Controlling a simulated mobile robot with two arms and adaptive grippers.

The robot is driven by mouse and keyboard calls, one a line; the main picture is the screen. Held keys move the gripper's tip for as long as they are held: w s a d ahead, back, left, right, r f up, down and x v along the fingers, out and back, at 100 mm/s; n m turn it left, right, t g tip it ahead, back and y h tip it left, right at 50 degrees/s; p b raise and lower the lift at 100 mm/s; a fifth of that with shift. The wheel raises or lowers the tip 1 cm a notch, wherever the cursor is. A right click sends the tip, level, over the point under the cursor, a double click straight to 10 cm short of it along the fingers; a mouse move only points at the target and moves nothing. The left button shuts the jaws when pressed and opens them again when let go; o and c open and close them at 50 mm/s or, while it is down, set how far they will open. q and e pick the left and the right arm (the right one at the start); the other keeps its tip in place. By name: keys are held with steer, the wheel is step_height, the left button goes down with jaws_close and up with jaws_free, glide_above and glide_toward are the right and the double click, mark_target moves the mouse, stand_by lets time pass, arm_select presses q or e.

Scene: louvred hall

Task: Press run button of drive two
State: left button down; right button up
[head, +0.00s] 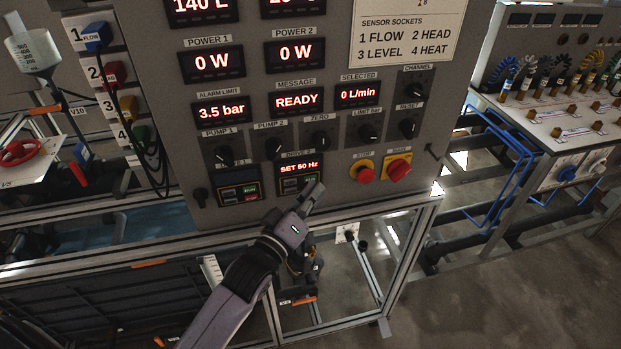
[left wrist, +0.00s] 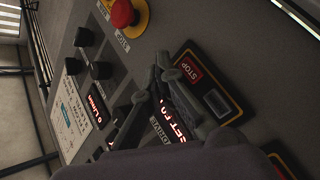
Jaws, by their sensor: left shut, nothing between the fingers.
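The drive two keypad (head: 288,187) is on the lower part of the grey control panel, under a display (head: 298,169) reading SET 50 Hz. Its green run button (head: 309,180) shows at the keypad's upper right in the head view, right by my fingertips. My left gripper (head: 317,188) is shut and empty, its tips over the keypad's right edge. I cannot tell whether they touch it. In the left wrist view the fingers (left wrist: 166,76) lie beside the red STOP button (left wrist: 189,69) and hide the run button. My right gripper is not in view.
The similar drive one keypad (head: 238,191) is to the left. A red stop button (head: 365,174) and a red knob on yellow (head: 398,168) are to the right. Black knobs (head: 318,138) stick out above. A metal frame rail (head: 340,215) runs below the panel.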

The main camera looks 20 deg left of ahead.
arm_select(q)
steer(key=shift+w+a, duration=0.15)
steer(key=shift+w, duration=0.1)
stand_by(0.4)
steer(key=shift+s, duration=0.15)
steer(key=shift+s+d+p, duration=0.45)
steer(key=shift+s, duration=0.1)
steer(key=s+d, duration=0.1)
steer(key=s, duration=0.1)
steer(key=s+d+p, duration=0.1)
steer(key=s, duration=0.1)
steer(key=shift+d, duration=0.4)
stand_by(0.6)
